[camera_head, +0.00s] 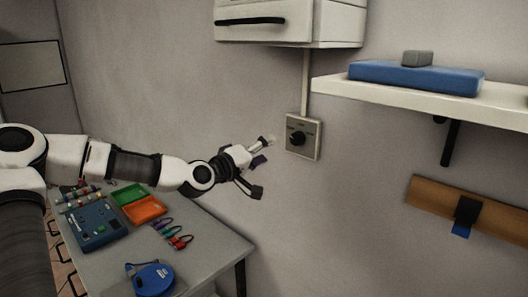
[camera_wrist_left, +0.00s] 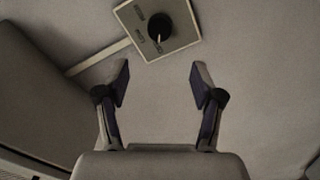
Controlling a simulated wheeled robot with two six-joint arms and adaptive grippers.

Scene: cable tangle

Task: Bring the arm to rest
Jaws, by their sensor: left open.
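My left arm comes in from the left in the head view and reaches toward the wall. Its gripper (camera_head: 262,168) is open and empty, in the air in front of the wall, just left of a rotary switch plate (camera_head: 303,137) with a black knob (camera_head: 298,138). In the left wrist view the two fingers of the left gripper (camera_wrist_left: 158,85) stand wide apart with nothing between them. The switch plate (camera_wrist_left: 135,17) and its black knob (camera_wrist_left: 160,27) show beyond the fingertips, apart from them. My right gripper is in neither view.
A grey table (camera_head: 222,246) below the arm holds a blue device (camera_head: 98,228), green (camera_head: 130,194) and orange (camera_head: 143,210) trays, several coloured cables and a round blue item (camera_head: 153,279). A white wall box (camera_head: 290,22) hangs above; a shelf (camera_head: 420,92) with a blue case juts out at right.

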